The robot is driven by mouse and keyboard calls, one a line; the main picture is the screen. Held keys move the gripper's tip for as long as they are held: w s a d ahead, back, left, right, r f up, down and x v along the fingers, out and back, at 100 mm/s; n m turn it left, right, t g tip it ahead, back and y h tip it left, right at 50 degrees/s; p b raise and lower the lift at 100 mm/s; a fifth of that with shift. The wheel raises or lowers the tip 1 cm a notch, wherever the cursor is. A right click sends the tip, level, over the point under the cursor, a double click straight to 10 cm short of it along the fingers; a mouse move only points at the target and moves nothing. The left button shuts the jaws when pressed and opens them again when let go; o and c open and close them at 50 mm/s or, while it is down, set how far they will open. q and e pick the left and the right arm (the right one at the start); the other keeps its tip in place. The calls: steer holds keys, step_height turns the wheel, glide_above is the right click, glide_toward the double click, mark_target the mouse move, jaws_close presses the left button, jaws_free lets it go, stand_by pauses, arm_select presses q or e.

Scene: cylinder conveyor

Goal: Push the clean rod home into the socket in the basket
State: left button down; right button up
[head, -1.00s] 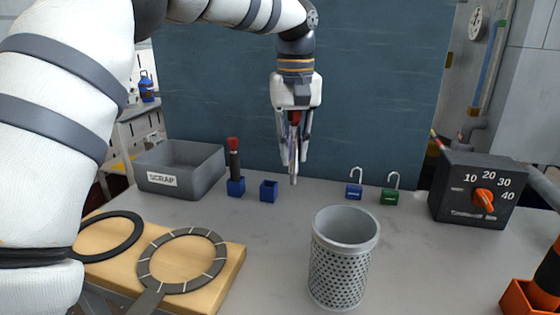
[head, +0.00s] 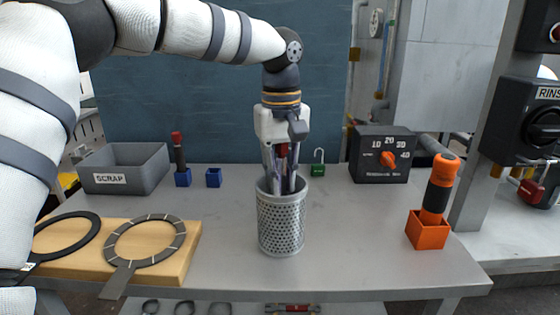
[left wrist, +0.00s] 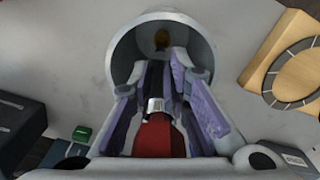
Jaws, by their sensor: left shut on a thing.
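My left gripper (head: 281,182) points down with its fingers in the mouth of the perforated grey metal basket (head: 281,225). It is shut on the rod, whose red end (head: 282,150) shows between the fingers. In the left wrist view the rod's red end (left wrist: 160,137) and a silver collar lie between the finger pads, and the rod points into the basket (left wrist: 124,52). A small brown patch (left wrist: 161,38) shows inside the basket; I cannot tell if it is the socket. The rod's lower end is hidden by the basket wall. My right gripper is not in view.
A grey scrap bin (head: 125,168), a red-topped tool in a blue holder (head: 182,177) and an empty blue holder (head: 214,178) stand left. A wooden board (head: 165,264) lies front left. A dial box (head: 382,155) and orange holder (head: 428,231) stand right.

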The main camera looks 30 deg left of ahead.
mark_target(282, 205)
arm_select(q)
steer(key=shift+s+d+r, duration=0.15)
steer(key=shift+s+r, duration=0.1)
steer(key=shift+f, duration=1.15)
steer(key=shift+f, duration=1.85)
stand_by(0.3)
steer(key=c, duration=1.4)
jaws_free()
steer(key=shift+c, duration=0.2)
steer(key=shift+r, duration=0.1)
